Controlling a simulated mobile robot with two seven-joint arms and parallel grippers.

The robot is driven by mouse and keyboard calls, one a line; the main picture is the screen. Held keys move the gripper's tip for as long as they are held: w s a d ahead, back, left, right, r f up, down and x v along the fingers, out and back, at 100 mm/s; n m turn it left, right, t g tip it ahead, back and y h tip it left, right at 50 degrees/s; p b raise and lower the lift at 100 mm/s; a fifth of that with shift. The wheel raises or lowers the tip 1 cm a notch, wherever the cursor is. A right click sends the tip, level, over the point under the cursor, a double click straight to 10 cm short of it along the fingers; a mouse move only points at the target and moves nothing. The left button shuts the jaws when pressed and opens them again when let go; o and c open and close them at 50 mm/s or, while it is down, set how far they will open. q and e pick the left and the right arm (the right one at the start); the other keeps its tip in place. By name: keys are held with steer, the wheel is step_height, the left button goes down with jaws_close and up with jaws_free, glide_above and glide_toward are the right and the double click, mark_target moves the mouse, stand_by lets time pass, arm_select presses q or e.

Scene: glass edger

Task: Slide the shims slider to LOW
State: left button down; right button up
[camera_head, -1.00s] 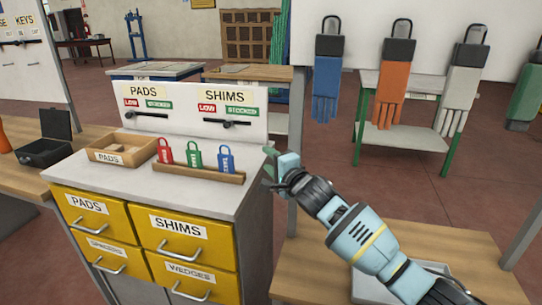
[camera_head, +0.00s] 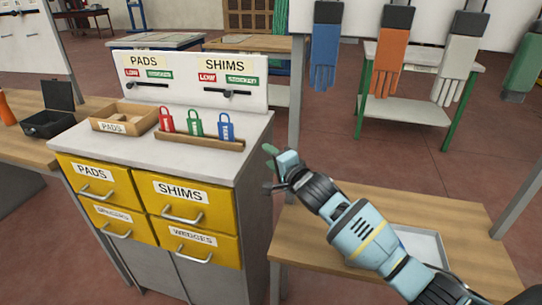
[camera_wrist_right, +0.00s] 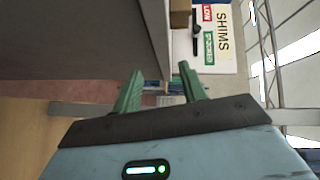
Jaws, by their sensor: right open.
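The shims slider (camera_head: 229,93) is a small black knob on a dark horizontal rail, on a white upright board (camera_head: 180,100) at the back of the cabinet. It sits below the red LOW label (camera_head: 208,77) and green STOCKED label (camera_head: 242,79), around the middle of its rail. The slider also shows in the right wrist view (camera_wrist_right: 196,38), at the upper right beside the SHIMS sign. My right gripper (camera_head: 270,166) is open and empty, right of the cabinet's edge, lower than the slider and apart from it. Its green fingers show in the wrist view (camera_wrist_right: 161,86). My left gripper is out of view.
The cabinet top (camera_head: 110,143) carries a wooden PADS box (camera_head: 125,122) and a rack (camera_head: 190,138) with red, green and blue padlocks, in front of the board. A wooden table (camera_head: 300,235) with a grey tray (camera_head: 430,245) stands at right. Gloves hang behind.

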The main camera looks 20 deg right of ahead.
steer(key=s+a+f+n+g+p, duration=0.1)
steer(key=s+f+n, duration=0.2)
steer(key=s+f, duration=0.55)
steer(key=s+a+f+n+g+p, duration=0.15)
steer(key=s+f+n, duration=0.35)
steer(key=s, duration=0.7)
steer(key=s+f+n+g+p, duration=0.2)
steer(key=s+f, duration=0.6)
steer(key=s, duration=0.2)
steer(key=s+d+f+n+g+h+p, duration=0.1)
steer(key=s+n, duration=0.4)
steer(key=s, duration=1.2)
step_height(320, 180, down, 2)
steer(key=shift+d+f+g+h+p, duration=0.15)
steer(key=shift+d+g+h+p, duration=0.25)
steer(key=shift+d, duration=0.3)
steer(key=shift+s+d+f+n, duration=0.1)
steer(key=shift+s+n, duration=0.2)
steer(key=shift+s, duration=0.2)
steer(key=shift+c, duration=0.6)
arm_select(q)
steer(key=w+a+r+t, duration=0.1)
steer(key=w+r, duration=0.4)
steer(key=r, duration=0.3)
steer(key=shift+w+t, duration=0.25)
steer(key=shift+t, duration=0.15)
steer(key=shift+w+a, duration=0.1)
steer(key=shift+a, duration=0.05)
arm_select(e)
steer(key=shift+w, duration=0.1)
